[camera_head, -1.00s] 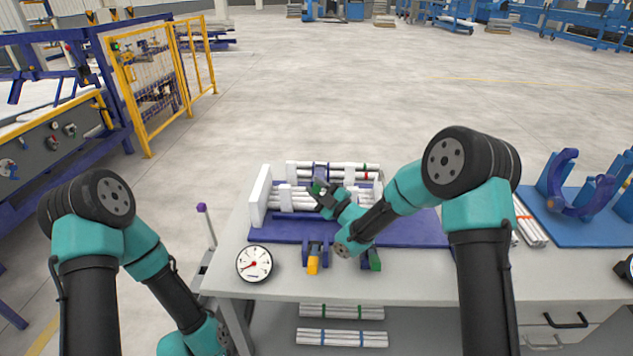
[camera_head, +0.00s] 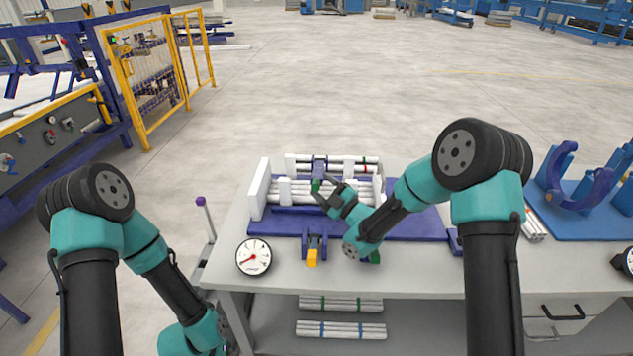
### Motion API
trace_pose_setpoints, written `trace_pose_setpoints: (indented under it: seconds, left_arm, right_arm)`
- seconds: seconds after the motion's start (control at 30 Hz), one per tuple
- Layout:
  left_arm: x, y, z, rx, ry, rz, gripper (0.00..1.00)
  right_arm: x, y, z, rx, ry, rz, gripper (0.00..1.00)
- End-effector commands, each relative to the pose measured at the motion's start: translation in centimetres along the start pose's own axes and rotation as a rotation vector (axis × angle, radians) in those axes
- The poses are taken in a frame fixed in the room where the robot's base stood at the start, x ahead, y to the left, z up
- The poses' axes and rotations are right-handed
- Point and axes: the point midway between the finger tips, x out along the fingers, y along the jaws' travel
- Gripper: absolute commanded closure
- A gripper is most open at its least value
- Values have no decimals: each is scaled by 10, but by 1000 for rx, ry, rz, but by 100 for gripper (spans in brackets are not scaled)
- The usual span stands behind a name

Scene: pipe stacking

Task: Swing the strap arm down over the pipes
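The white pipes (camera_head: 300,197) lie lengthwise in a white-ended cradle on a blue base plate (camera_head: 280,228). A blue strap arm (camera_head: 319,163) stands at the back middle of the cradle, with a green part (camera_head: 316,185) at its near end. My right gripper (camera_head: 322,187) is at that green part, above the pipes. Its dark fingers are small and partly merge with the strap end, so I cannot tell if they are closed on it. A blue latch with a yellow handle (camera_head: 312,257) is at the front of the plate. My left gripper is out of view.
A round dial gauge (camera_head: 254,257) lies at the table's front left. More pipes (camera_head: 534,226) and a blue stand (camera_head: 570,190) are at the right. Bundled pipes (camera_head: 341,329) rest on the shelf below. A purple-topped post (camera_head: 201,202) stands left of the table.

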Motion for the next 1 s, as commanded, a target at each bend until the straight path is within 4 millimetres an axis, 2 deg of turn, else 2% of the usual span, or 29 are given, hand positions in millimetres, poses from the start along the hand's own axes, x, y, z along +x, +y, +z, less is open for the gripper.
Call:
trace_pose_setpoints:
  seconds: [0.3, 0.53, 0.7, 1.0]
  left_arm:
    - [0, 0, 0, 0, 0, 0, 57]
    - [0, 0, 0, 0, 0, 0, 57]
    - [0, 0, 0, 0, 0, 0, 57]
    - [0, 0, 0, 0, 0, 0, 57]
  right_arm:
    - [-60, 17, -10, 0, -4, 4, 46]
    - [-98, 26, -18, 0, -4, 3, 46]
    - [-112, 30, -21, 0, -1, 2, 46]
    - [-114, 30, -22, 0, 0, 2, 46]
